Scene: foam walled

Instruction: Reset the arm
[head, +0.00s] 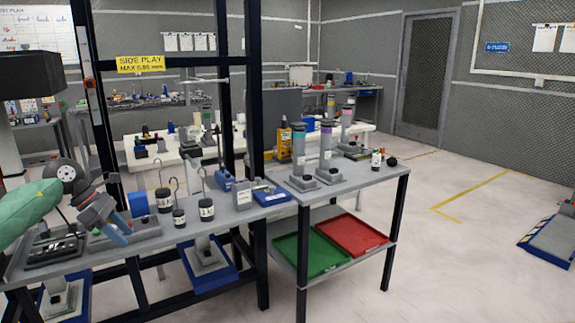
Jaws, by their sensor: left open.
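My left gripper (104,217) is at the left of the head view, at the end of an arm that comes in from the left edge. It is open, tilted down to the right, above the left end of the grey workbench (236,217). Nothing shows between its fingers. A grey fixture plate (140,231) lies on the bench just below and beside it; I cannot tell whether they touch. My right gripper is not in view.
Labelled dark weights with hooks (206,209) stand right of the gripper, close to a blue block (138,204). Black uprights (254,120) rise behind. Grey cylinders (326,145) stand farther right. Green (318,262) and red (362,238) trays sit on the lower shelf. Floor at right is mostly clear.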

